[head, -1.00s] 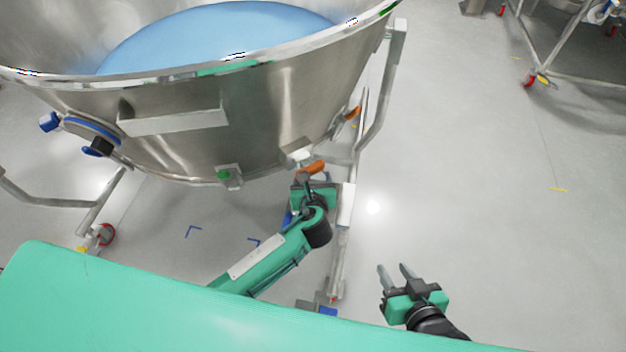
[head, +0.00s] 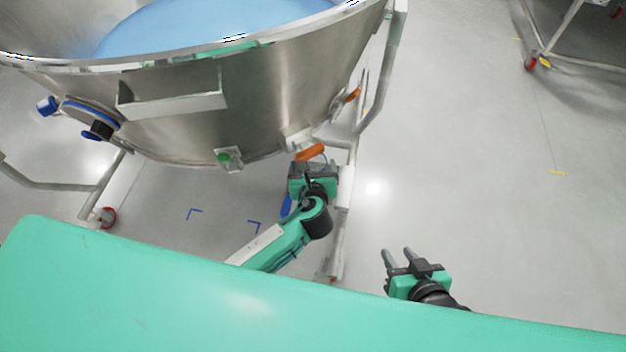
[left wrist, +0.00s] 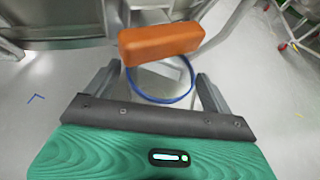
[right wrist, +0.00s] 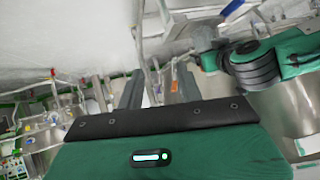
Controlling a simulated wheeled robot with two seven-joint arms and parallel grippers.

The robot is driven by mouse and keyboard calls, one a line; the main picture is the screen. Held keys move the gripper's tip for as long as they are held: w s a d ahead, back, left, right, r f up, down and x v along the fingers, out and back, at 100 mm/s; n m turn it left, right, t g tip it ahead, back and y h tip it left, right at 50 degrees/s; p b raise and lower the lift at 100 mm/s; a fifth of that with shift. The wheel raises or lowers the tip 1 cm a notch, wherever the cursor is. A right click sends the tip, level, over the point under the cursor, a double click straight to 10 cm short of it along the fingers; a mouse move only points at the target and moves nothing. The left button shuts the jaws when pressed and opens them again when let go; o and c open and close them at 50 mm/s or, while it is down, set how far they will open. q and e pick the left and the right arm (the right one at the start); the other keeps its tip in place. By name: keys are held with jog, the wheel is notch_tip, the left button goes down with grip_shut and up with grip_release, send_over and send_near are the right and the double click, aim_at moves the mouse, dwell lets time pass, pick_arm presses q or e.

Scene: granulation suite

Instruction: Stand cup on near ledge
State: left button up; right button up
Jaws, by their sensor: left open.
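No cup can be made out in these views. A shallow metal ledge (head: 172,108) juts from the near wall of the big steel vessel (head: 270,100). My left gripper (head: 311,163) is below the vessel's lower right rim, by an orange handle (head: 310,152). In the left wrist view, the open fingers (left wrist: 158,88) stand either side of a thin blue ring (left wrist: 160,103), with the orange handle (left wrist: 160,43) across in front; I cannot tell whether they touch. My right gripper (head: 398,257) is open and empty over the floor, away from the vessel.
The vessel holds a blue mass (head: 200,22) and stands on a tubular frame (head: 385,90) with casters. A blue-capped port (head: 95,125) and a green-tipped fitting (head: 229,158) stick out below its rim. Another wheeled frame (head: 550,50) stands far right. Floor between is clear.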

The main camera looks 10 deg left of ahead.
pick_arm(q)
jog(key=s+a+r+n+g+h, duration=0.2)
jog(key=s+r+n+g, duration=0.1)
jog(key=s+n, duration=0.9)
jog(key=s+a+r+n+g+h+p, duration=0.1)
jog(key=s+a+r+n+g+h, duration=0.1)
jog(key=s+n, duration=1)
jog(key=a+r+n+h, duration=0.1)
jog(key=n, duration=0.5)
jog(key=shift+a+r+g+p, duration=0.15)
jog(key=shift+a+g+p, duration=0.15)
jog(key=shift+a+g, duration=0.1)
pick_arm(e)
jog(key=d+g, duration=0.1)
jog(key=s+d+h, duration=0.1)
jog(key=s+d+g, duration=0.1)
jog(key=d, duration=0.1)
jog(key=shift+r+g+h, duration=0.15)
jog(key=shift+g+h, duration=0.15)
jog(key=shift+h, duration=0.1)
